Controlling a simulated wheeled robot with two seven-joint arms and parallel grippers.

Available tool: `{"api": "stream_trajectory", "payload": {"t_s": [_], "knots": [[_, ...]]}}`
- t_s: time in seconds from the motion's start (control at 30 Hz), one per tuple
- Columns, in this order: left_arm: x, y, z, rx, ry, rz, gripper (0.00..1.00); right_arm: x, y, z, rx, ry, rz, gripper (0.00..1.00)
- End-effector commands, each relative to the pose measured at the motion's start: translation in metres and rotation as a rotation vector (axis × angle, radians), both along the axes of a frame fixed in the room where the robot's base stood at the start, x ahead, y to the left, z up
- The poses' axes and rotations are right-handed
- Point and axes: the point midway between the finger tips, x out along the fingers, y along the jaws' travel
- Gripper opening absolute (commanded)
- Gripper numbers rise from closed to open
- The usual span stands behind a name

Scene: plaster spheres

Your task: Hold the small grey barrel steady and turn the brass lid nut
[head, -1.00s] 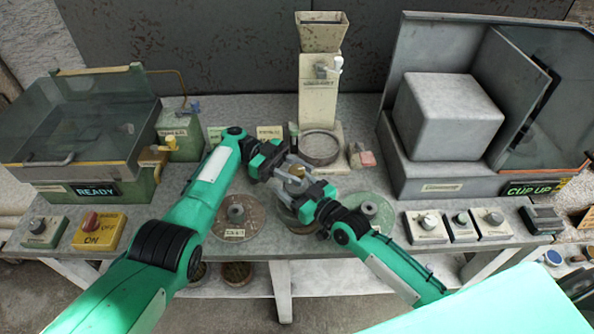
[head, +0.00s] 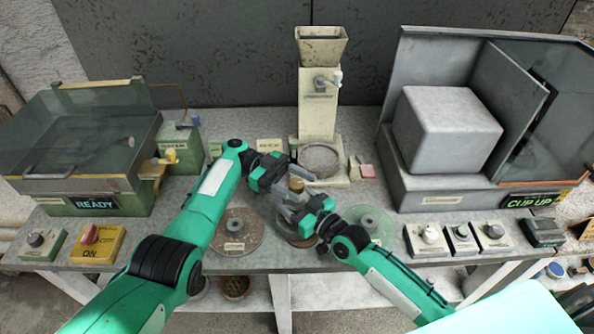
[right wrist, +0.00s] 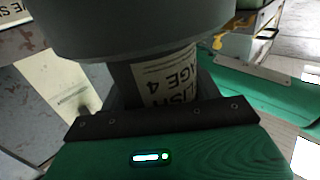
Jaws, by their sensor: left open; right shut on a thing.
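The small grey barrel (head: 294,199) is mostly hidden by my grippers in the head view. The brass lid nut (head: 297,184) shows as a tan round piece on its top. My right gripper (head: 290,208) is shut on the barrel from the right. In the right wrist view a wide grey round part (right wrist: 130,25) fills the top, with a printed label (right wrist: 165,80) below it, partly hidden by the gripper. My left gripper (head: 281,184) is open, close to the left of the nut; whether it touches cannot be told.
Flat round discs lie on the bench, a brown one (head: 236,231) left and a green one (head: 368,225) right. A cream dispenser (head: 318,100) stands behind. A green tank (head: 80,150) is at left, a grey cabinet (head: 445,195) at right. Switch boxes (head: 425,239) line the front.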

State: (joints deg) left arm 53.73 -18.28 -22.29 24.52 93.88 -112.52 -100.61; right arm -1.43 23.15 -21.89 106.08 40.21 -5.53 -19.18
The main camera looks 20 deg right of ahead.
Motion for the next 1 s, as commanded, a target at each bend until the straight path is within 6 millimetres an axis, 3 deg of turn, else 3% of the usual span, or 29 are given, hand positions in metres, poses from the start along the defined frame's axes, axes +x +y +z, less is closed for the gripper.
{"api": "stream_trajectory", "payload": {"t_s": [0.2, 0.6, 1.0], "knots": [[0.0, 0.001, 0.022, -0.004, -0.003, 0.001, 0.56, 0.0, -0.001, 0.0, -0.001, 0.0, -0.001, 0.44], [0.0, 0.0, 0.085, -0.002, -0.001, 0.001, 0.56, 0.0, -0.001, 0.0, -0.001, 0.0, -0.001, 0.44], [0.0, 0.0, 0.095, 0.001, 0.0, 0.001, 0.56, 0.0, -0.001, 0.0, -0.001, 0.0, -0.001, 0.44]]}}
